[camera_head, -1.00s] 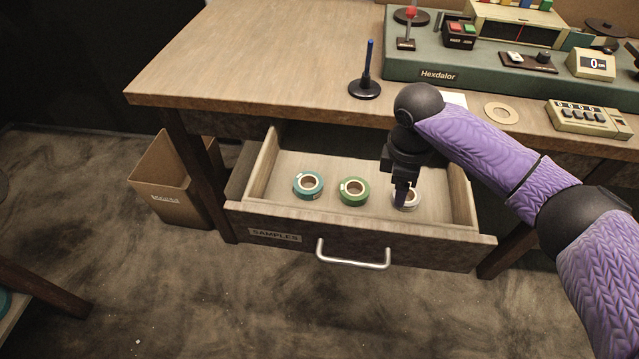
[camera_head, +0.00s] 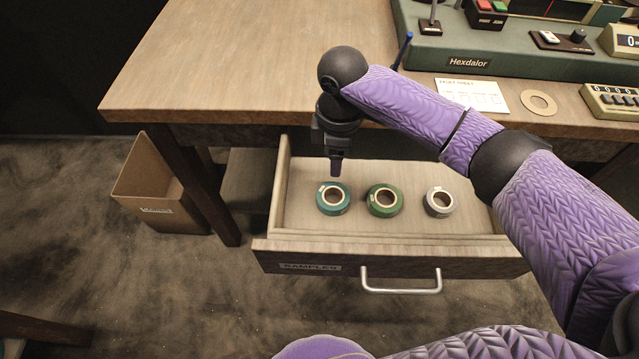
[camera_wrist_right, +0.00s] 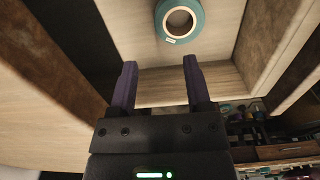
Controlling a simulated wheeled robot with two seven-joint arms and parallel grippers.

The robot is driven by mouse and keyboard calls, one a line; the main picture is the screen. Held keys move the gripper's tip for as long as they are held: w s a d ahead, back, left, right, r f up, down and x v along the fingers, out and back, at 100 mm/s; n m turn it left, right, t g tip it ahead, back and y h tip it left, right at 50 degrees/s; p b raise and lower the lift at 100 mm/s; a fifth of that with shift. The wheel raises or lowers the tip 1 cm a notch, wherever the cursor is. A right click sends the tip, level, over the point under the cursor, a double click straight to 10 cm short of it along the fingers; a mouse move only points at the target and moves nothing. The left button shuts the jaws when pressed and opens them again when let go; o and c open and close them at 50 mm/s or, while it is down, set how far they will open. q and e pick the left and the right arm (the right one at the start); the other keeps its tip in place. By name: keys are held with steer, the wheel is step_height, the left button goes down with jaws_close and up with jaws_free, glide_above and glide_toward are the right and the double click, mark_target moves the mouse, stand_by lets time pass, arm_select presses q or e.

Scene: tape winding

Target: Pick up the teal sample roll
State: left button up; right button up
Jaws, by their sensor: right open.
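The teal sample roll (camera_head: 333,198) lies flat at the left of the open drawer in the head view. It also shows at the top of the right wrist view (camera_wrist_right: 180,20), beyond the fingertips and apart from them. My right gripper (camera_head: 336,172) points down over the drawer, just behind the teal roll. In the wrist view its two fingers (camera_wrist_right: 160,78) are spread with nothing between them. A green roll (camera_head: 384,200) and a white-grey roll (camera_head: 439,202) lie to the right of the teal one. My left gripper is not in view.
The drawer (camera_head: 390,260) is pulled out below the wooden tabletop (camera_head: 220,70), whose front edge is close to my right arm. A cardboard bin (camera_head: 150,190) stands on the floor at left. A green Hexdalor machine (camera_head: 480,62) is on the table.

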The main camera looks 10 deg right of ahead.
mark_target(336, 185)
step_height(336, 185, down, 9)
steer(key=b, duration=0.5)
steer(key=shift+d+f+b, duration=0.15)
steer(key=shift+b, duration=0.15)
steer(key=shift+s+r, duration=0.1)
steer(key=shift+r, duration=0.15)
steer(key=shift+c, duration=0.2)
steer(key=c, duration=0.7)
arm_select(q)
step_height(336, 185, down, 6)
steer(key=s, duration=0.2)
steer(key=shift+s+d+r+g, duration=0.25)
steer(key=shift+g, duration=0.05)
arm_select(e)
jaws_close()
